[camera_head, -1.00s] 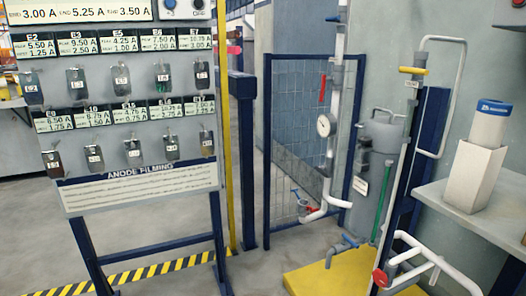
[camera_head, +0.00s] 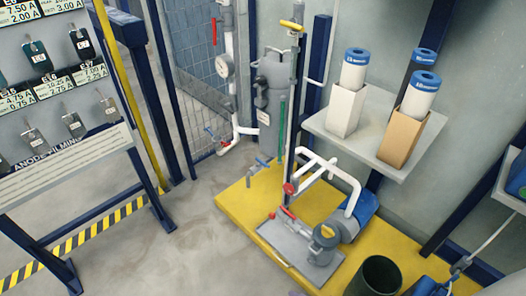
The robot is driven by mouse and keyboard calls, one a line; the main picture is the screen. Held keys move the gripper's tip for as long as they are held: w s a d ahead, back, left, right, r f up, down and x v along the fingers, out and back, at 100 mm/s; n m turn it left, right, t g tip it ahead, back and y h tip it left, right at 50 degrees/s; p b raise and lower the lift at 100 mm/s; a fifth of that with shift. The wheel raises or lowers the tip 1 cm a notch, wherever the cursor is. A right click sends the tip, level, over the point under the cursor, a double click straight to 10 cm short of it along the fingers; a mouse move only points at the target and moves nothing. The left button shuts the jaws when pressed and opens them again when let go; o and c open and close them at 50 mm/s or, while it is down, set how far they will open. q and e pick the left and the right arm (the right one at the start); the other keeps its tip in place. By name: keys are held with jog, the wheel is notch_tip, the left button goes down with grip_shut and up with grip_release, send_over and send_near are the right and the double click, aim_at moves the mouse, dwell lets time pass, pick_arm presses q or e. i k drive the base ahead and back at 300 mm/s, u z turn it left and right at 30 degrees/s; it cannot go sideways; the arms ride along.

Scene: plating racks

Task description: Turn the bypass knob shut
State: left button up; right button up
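No label marks a bypass knob, so I cannot tell which handle it is. In the head view a round red knob (camera_head: 288,188) sits on the white piping (camera_head: 325,170) above a yellow platform (camera_head: 232,205). A blue-handled valve (camera_head: 262,162) stands to its left, near a green vertical tube. A yellow handle (camera_head: 292,25) crosses the top of an upright pipe. A red lever (camera_head: 214,32) is on the pipe further left, above a round gauge (camera_head: 224,70). Neither of my grippers is in view.
A pump (camera_head: 322,245) on a grey plate and a dark green bin (camera_head: 377,276) stand on the platform. A shelf (camera_head: 395,165) holds boxed blue-and-white cartridges. A tag board (camera_head: 70,165) stands left. Grey floor between board and platform is clear.

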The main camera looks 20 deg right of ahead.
aim_at(288, 188)
jog(key=u, duration=0.5)
jog(key=k, duration=1)
jog(key=z, duration=0.5)
jog(key=i, duration=1.8)
